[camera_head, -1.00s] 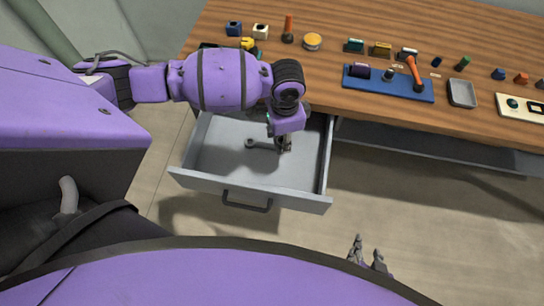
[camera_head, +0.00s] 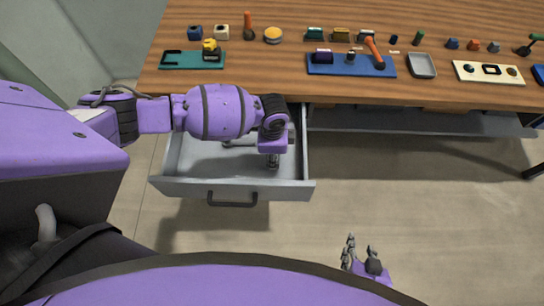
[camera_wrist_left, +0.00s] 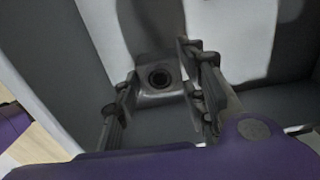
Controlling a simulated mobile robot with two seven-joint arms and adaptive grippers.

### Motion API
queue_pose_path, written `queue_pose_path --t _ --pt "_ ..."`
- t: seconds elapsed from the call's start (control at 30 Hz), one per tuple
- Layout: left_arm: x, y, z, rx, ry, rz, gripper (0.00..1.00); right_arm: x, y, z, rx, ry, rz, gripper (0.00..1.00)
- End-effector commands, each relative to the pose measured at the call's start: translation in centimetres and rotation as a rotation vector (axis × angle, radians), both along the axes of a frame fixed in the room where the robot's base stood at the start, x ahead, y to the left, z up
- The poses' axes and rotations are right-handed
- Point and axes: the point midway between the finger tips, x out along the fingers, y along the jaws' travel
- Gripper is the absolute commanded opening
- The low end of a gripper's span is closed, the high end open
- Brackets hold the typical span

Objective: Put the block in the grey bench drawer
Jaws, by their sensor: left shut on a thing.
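The grey bench drawer (camera_head: 185,188) is pulled open below the left part of the bench in the head view. My left gripper (camera_head: 273,161) points down inside the drawer's outline, towards its right side. In the left wrist view, my left gripper (camera_wrist_left: 162,98) is shut on a grey block (camera_wrist_left: 143,97) with a round dark hole. The drawer's pale inside (camera_wrist_left: 238,30) shows behind it; I cannot tell whether the block touches the floor. The block is too small to make out in the head view. My right gripper (camera_head: 361,255) is open and empty, low in the picture.
The wooden bench top (camera_head: 280,90) carries a green tray (camera_head: 180,61), a blue tray (camera_head: 345,69), a grey dish (camera_head: 422,66), a cream board (camera_head: 488,71) and several small parts. A grey item (camera_head: 230,142) lies in the drawer, partly behind my left arm.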

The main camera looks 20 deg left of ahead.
Motion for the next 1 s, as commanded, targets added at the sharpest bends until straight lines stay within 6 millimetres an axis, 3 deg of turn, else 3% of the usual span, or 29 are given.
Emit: queue_pose_path --t 0.2,0.57,0.6,0.73,1.0 --pt "0.0 0.0 -2.8 0.001 0.001 0.002 0.0 -0.8 -0.3 -0.5 -0.004 0.014 -0.003 0.4" --pt "0.0 0.0 -3.1 0.0 0.0 0.001 0.0 -1.5 -0.7 -0.8 -0.013 0.025 0.002 0.4" --pt "0.0 0.0 -3.2 0.001 0.001 0.001 0.41 -1.4 -0.8 -0.8 -0.014 0.023 0.001 0.4" --pt "0.0 0.0 -3.1 0.0 0.0 0.001 0.57 -1.3 -0.8 -0.7 -0.014 0.02 0.001 0.4" --pt "0.0 0.0 -3.1 0.0 0.0 0.001 0.57 -0.3 -0.5 -0.4 -0.011 0.005 0.002 0.4"
